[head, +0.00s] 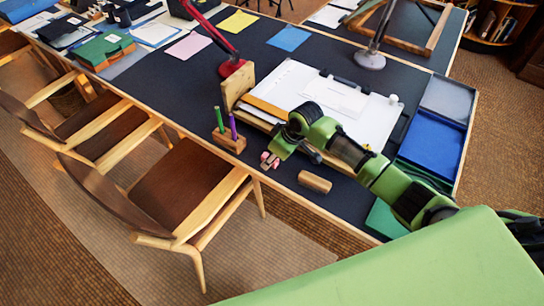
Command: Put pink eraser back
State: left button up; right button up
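My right gripper (270,159), on the green arm coming in from the right, is over the front part of the dark table. Small pink patches of the pink eraser (265,156) show at its fingertips, and the fingers appear shut on it. The fingers partly hide the eraser. A wooden pen holder (229,139) with a green and a purple pen stands upright to the left of the gripper. A wooden block (314,182) lies to the right, near the table's front edge. My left gripper is not in view.
A drafting board with white paper (290,85) lies behind the gripper, partly covered by my arm. A red lamp (232,66) stands behind the pen holder. A blue tray (437,135) is at the right. A chair (185,190) stands at the front edge.

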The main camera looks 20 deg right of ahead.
jog(key=shift+d+r, duration=0.1)
jog(key=shift+r, duration=0.4)
jog(key=v, duration=1.1)
jog(key=shift+s+r, duration=0.15)
jog(key=shift+s, duration=0.05)
